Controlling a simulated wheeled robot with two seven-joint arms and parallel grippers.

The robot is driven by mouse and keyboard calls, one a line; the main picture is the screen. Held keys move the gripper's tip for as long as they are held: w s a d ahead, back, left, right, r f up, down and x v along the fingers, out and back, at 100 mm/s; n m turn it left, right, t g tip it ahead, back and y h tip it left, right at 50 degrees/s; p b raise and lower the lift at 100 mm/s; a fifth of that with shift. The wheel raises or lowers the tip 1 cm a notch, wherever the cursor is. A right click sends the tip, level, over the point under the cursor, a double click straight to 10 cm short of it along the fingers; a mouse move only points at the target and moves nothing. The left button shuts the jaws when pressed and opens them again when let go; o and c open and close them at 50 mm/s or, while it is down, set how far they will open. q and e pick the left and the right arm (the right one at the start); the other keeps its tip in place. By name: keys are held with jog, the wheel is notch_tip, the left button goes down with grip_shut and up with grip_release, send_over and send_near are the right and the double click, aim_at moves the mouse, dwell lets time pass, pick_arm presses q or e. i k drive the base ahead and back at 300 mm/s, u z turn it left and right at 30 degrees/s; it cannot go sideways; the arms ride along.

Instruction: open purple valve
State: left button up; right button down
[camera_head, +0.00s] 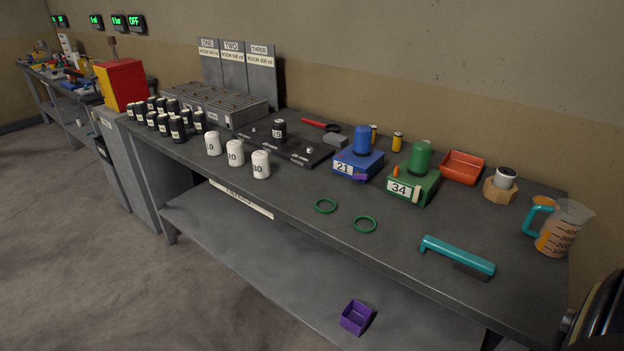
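A small purple piece (360,177), which looks like a valve handle, shows at the front right of the blue box labelled 21 (345,169). A blue cylinder (361,140) stands on top of that box. The purple piece is small, and I cannot tell from it whether a valve is open or closed. Neither of my grippers is in view.
A green box labelled 34 (409,194) stands right of the blue box. Green rings (364,224), a teal tool (458,255) and a measuring jug (564,228) are on the grey workbench (300,222). A purple bin (356,317) is on the lower shelf.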

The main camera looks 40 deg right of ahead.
aim_at(358, 174)
jog(key=u, duration=0.45)
jog(key=k, duration=0.65)
jog(key=u, duration=0.1)
jog(key=i, duration=1.6)
jog(key=z, duration=1.8)
jog(key=i, duration=0.65)
jog(key=z, duration=0.75)
